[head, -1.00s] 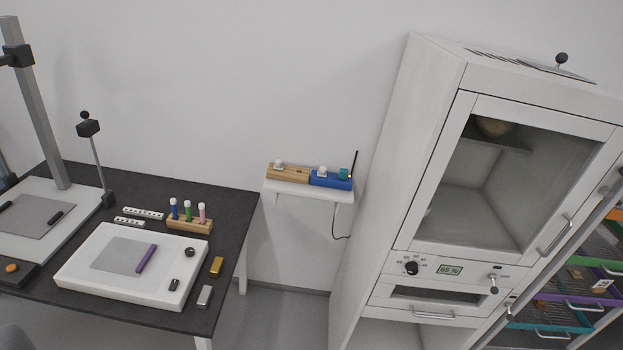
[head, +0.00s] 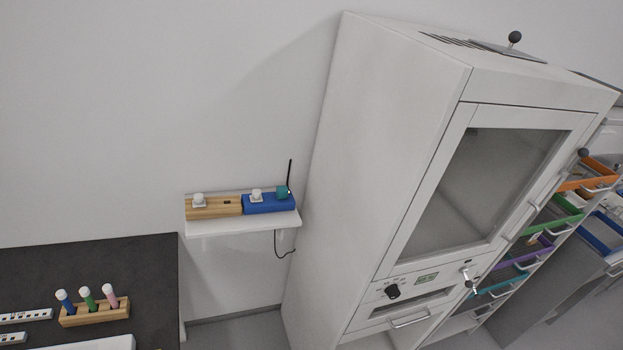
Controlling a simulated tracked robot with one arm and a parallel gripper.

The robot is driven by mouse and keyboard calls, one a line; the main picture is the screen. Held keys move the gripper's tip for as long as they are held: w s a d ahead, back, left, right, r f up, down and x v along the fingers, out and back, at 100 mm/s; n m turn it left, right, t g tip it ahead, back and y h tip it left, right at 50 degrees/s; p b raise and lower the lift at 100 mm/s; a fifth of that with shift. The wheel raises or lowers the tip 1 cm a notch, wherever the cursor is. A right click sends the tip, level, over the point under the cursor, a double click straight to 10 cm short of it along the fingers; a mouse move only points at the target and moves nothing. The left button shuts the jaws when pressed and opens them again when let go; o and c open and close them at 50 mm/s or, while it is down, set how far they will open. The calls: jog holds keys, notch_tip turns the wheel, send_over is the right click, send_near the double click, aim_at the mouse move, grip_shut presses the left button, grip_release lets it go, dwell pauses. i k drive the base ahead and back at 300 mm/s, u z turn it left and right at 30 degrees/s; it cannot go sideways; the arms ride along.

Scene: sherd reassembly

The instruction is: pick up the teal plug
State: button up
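The teal plug (head: 282,192) is small and sits at the right end of a blue block (head: 262,207) on a small white wall shelf (head: 240,227). A white plug (head: 256,195) sits on the same blue block, just left of the teal one. A thin black rod (head: 290,174) stands upright right behind the teal plug. My gripper does not show in the head view.
A wooden block (head: 222,210) with another white plug (head: 199,200) is left of the blue block. A tall white cabinet (head: 390,130) stands close right of the shelf. A dark table (head: 120,260) with a wooden vial holder (head: 95,314) is at lower left.

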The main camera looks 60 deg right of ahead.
aim_at(282, 193)
jog(key=z, duration=0.45)
jog(key=i, duration=0.95)
jog(key=z, duration=0.3)
jog(key=k, duration=0.65)
jog(key=z, duration=0.35)
jog(key=i, duration=1.35)
jog(key=z, duration=0.25)
